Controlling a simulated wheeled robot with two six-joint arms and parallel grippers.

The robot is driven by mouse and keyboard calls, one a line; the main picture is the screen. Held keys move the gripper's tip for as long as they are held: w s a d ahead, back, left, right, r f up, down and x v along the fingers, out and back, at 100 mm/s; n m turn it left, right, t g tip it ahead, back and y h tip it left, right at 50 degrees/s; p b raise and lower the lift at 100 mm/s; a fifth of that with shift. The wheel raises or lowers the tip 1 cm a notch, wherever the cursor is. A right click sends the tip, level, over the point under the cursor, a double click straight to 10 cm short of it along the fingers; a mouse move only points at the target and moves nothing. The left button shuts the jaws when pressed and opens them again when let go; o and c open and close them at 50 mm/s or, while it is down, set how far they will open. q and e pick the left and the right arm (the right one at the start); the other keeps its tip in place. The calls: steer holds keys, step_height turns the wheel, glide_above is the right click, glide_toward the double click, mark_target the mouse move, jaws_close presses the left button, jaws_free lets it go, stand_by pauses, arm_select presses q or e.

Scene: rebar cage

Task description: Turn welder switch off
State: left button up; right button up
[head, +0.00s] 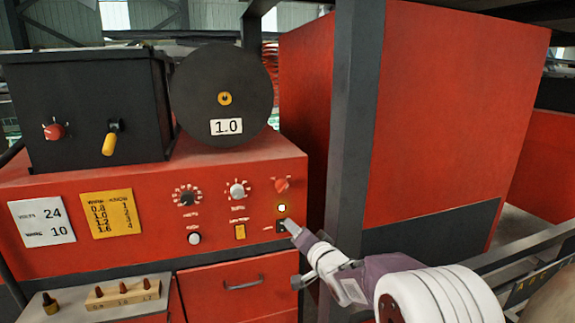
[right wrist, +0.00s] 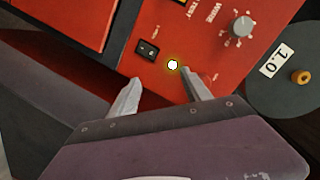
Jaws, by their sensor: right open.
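The red welder (head: 130,255) stands at the left in the head view. In the right wrist view the switch (right wrist: 147,50) lies just beyond the fingertips, left of the glowing lamp (right wrist: 172,64). My right gripper (head: 291,227) comes from the right with its tips close to the switch. The right wrist view shows its two fingers (right wrist: 158,88) apart and empty. I cannot tell whether a finger touches the panel. My left gripper is not in view.
A red knob (head: 282,185) is above the lamp, and more knobs and a yellow switch (head: 240,232) are to the left. A dark post (head: 350,120) stands right of the welder. A drawer (head: 235,287) and a small shelf (head: 110,312) are below.

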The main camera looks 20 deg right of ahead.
steer(key=t+y+p, duration=0.1)
steer(key=t, duration=0.1)
glide_toward(285, 190)
steer(key=shift+m, duration=0.3)
steer(key=w+p, duration=0.1)
steer(key=w, duration=0.2)
steer(key=w+p, duration=0.1)
steer(key=w, duration=0.1)
steer(key=w+a+p, duration=0.1)
steer(key=w+p, duration=0.1)
steer(key=w, duration=0.1)
steer(key=shift+w, duration=0.35)
steer(key=shift+w+a, duration=0.15)
steer(key=shift+w, duration=0.4)
steer(key=shift+f, duration=0.1)
jaws_close()
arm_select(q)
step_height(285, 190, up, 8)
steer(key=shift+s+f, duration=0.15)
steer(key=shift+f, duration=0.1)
